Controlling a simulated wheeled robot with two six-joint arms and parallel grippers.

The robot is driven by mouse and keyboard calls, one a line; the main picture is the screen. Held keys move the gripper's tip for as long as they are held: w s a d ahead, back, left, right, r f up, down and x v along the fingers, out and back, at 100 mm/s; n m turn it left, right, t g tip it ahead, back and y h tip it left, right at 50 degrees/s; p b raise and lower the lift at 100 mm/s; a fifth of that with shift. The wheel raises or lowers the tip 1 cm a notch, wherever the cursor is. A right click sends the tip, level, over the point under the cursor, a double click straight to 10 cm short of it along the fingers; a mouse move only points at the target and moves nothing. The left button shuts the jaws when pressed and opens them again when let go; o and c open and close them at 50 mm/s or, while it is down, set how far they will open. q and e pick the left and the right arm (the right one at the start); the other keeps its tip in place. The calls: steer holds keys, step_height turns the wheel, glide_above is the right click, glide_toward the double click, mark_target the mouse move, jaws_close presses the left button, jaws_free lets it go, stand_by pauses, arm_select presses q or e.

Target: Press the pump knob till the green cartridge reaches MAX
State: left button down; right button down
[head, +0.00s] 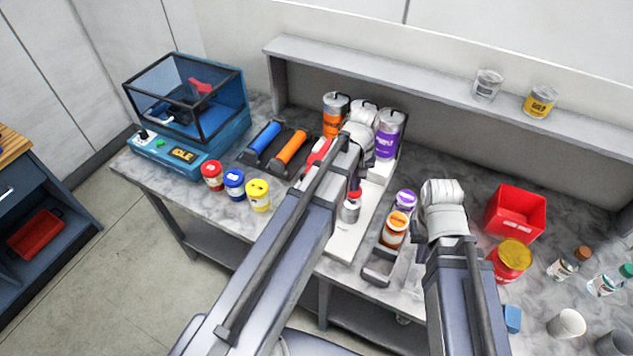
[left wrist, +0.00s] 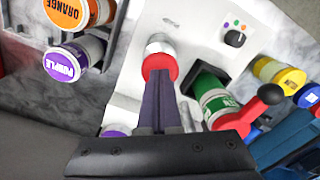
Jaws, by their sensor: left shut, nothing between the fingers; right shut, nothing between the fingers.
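The pump is a silver cylinder (head: 350,211) with a red knob (left wrist: 159,66) on top, standing on the white machine (left wrist: 205,30). My left gripper (left wrist: 161,76) is shut and empty, its fingertips at the red knob; I cannot tell whether they touch it. The MAX mark cannot be made out.
A lever with a black ball (left wrist: 270,94) stands close to the green cartridge. A tray (head: 377,278) holds orange and purple pots right of the machine. Red, blue and yellow pots (head: 258,195) stand left. A red bin (head: 516,212) and bottles are at the right.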

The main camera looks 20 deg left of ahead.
arm_select(q)
steer(key=shift+f, duration=0.2)
steer(key=shift+r, duration=0.15)
steer(key=shift+r+p, duration=1.7)
steer(key=shift+r, duration=0.05)
step_height(320, 180, up, 6)
steer(key=p, duration=0.6)
steer(key=shift+f, duration=0.1)
stand_by(0.4)
